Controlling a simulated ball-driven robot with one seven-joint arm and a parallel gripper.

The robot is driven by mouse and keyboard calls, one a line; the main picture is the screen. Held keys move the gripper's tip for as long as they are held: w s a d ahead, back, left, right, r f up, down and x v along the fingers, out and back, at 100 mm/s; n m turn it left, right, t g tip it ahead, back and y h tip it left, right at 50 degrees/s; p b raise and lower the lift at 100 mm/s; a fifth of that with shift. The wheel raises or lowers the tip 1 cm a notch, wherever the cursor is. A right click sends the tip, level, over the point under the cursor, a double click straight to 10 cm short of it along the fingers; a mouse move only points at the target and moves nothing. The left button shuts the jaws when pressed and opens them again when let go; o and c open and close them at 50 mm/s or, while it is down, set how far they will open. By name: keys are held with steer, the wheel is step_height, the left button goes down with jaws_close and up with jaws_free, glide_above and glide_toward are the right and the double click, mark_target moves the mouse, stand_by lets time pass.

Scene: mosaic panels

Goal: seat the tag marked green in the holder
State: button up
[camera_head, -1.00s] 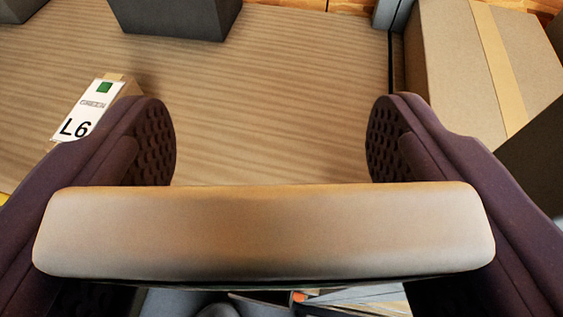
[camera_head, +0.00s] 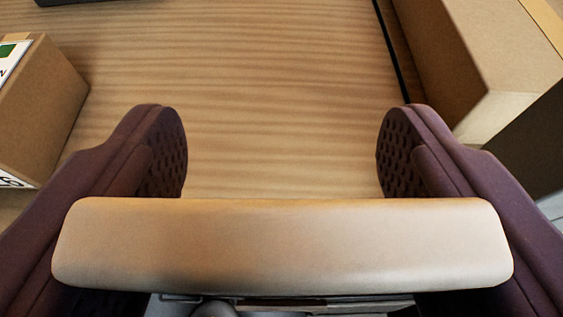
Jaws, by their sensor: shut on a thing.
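My gripper (camera_head: 282,150) shows as two dark purple fingers with dimpled pads, wide apart in the picture. A smooth tan bar (camera_head: 282,245) crosses in front of them and hides what lies behind it. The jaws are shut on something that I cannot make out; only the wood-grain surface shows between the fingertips. At the left edge a white label (camera_head: 8,62) with a green patch is partly cut off. It is on a brown box (camera_head: 45,95), left of the left finger. I cannot tell a tag or the holder for certain.
The wood-grain surface (camera_head: 275,85) is clear ahead between the fingers. A tan box (camera_head: 470,60) stands at the upper right, beside a black strip (camera_head: 395,55). A dark panel (camera_head: 530,140) is at the right edge, close to the right finger. A dark edge (camera_head: 85,2) shows at the top.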

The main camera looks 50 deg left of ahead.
steer(key=shift+f+b, duration=2.55)
steer(key=shift+f, duration=0.25)
steer(key=shift+f+b, duration=4.75)
steer(key=shift+b, duration=0.35)
steer(key=o, duration=1.2)
steer(key=shift+d+r, duration=0.1)
steer(key=v, duration=0.7)
steer(key=shift+s+d, duration=0.2)
steer(key=shift+d, duration=0.05)
